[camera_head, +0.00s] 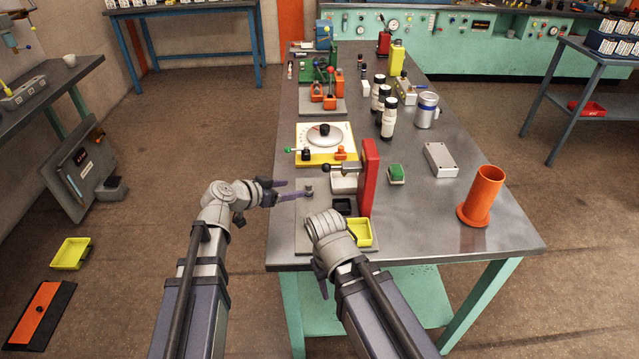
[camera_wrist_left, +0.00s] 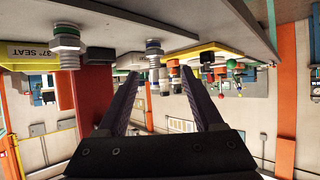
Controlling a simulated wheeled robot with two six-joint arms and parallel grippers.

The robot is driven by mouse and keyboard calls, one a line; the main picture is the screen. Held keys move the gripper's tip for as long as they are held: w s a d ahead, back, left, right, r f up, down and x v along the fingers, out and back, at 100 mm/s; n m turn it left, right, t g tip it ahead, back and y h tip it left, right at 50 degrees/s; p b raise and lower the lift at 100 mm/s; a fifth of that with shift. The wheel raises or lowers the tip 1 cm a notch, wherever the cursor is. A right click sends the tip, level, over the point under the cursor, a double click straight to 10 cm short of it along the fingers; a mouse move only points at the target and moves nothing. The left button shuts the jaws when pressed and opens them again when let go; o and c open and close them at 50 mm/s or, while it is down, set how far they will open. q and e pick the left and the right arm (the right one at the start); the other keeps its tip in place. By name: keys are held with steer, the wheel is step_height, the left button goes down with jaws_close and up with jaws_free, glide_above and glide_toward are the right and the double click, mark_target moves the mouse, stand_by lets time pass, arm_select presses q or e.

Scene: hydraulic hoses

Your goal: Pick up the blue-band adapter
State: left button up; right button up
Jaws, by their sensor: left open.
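In the left wrist view, which is turned upside down, the blue-band adapter (camera_wrist_left: 153,47) is a small metal fitting with a blue band, standing on a grey plate. It lies between the two fingertips of my open left gripper (camera_wrist_left: 158,72), which are not closed on it. In the head view, my left gripper (camera_head: 296,194) reaches in from the left over the plate, beside a small grey fitting (camera_head: 309,188); its band colour is too small to tell there. My right gripper (camera_head: 323,284) is by the table's front edge, mostly hidden by its wrist.
A green-band fitting (camera_wrist_left: 67,40) stands near a "37° SEAT" label. A red upright block (camera_head: 369,175), a black tray (camera_head: 342,206) and a yellow tray (camera_head: 358,232) are right of my left gripper. A white-and-yellow dial unit (camera_head: 325,142) stands behind. The front-right table has free room.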

mark_target(306, 186)
arm_select(q)
steer(key=shift+b+x, duration=0.7)
steer(key=shift+x, duration=0.65)
steer(key=shift+w+d, duration=0.1)
steer(key=shift+d, duration=0.2)
steer(key=b+x, duration=0.1)
steer(key=x, duration=0.1)
steer(key=b+x, duration=0.1)
steer(key=x, duration=0.1)
steer(key=shift+w+d, duration=0.15)
steer(key=shift+d, duration=0.4)
steer(key=shift+r, duration=0.1)
jaws_close()
